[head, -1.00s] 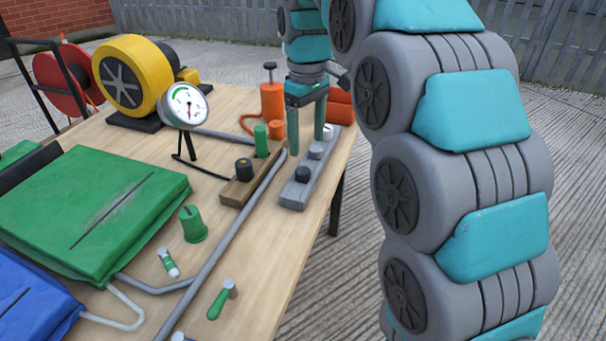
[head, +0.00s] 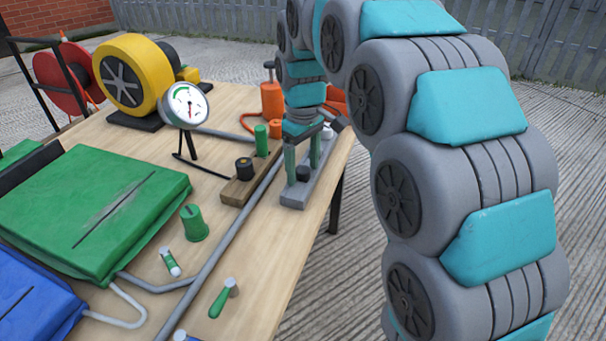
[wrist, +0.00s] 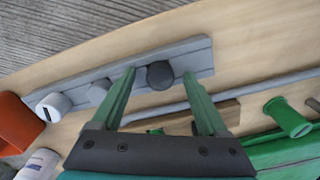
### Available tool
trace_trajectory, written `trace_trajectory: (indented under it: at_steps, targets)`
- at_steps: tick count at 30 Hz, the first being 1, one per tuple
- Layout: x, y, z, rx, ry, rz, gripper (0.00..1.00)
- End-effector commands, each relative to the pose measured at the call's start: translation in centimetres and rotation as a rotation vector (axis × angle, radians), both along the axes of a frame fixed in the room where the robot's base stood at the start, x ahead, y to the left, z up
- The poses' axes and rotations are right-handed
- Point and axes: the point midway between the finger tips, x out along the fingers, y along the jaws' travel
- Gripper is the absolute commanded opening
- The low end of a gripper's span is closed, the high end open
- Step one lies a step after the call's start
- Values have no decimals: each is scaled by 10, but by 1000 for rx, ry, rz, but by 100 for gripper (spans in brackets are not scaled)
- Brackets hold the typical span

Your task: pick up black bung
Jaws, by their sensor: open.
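The black bung (head: 303,174) stands in the near end of a grey rack (head: 292,198) at the table's right side. In the wrist view the bung is a dark round plug (wrist: 160,75) on the grey rack (wrist: 203,60). My gripper (head: 303,162) is open, with its green fingers pointing down over the rack. In the wrist view my gripper's fingertips (wrist: 159,73) lie on either side of the bung. I cannot tell whether they touch it.
A wooden block (head: 238,188) with a black knob (head: 244,168) and a green peg (head: 261,140) stands left of the rack. A grey pipe (head: 215,255) runs between them.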

Motion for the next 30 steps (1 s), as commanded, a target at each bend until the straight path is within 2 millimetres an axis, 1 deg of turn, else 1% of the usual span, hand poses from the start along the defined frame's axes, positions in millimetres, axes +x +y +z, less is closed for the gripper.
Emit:
trace_trajectory:
  at_steps: [2,22,23,30]
  targets:
    - [0,0,0,0,0,0,77]
    - [0,0,0,0,1,0,2]
    - [0,0,0,0,1,0,0]
    - [0,0,0,0,1,0,0]
